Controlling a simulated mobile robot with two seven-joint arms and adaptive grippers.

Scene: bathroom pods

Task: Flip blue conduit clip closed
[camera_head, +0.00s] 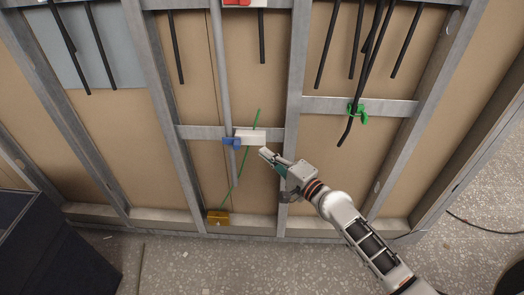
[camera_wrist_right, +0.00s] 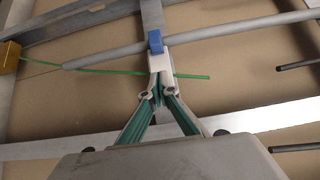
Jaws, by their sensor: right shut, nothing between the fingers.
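The blue conduit clip (camera_head: 231,141) sits around the grey vertical conduit (camera_head: 223,100), on a metal crossbar, at the left end of a white block (camera_head: 251,136). In the right wrist view the blue clip (camera_wrist_right: 155,42) is on the conduit just beyond my fingertips. I cannot tell from these views whether its flap is open or closed. My right gripper (camera_head: 266,153) is shut and empty, just below and right of the white block; in the wrist view its fingertips (camera_wrist_right: 157,98) point at the block. My left gripper is not in view.
A green rod (camera_head: 239,165) runs behind the block down to a yellow box (camera_head: 218,217). Metal studs (camera_head: 295,60) frame the bay. A green clip (camera_head: 357,113) and black pipes are at the right. A dark bin (camera_head: 40,240) stands lower left.

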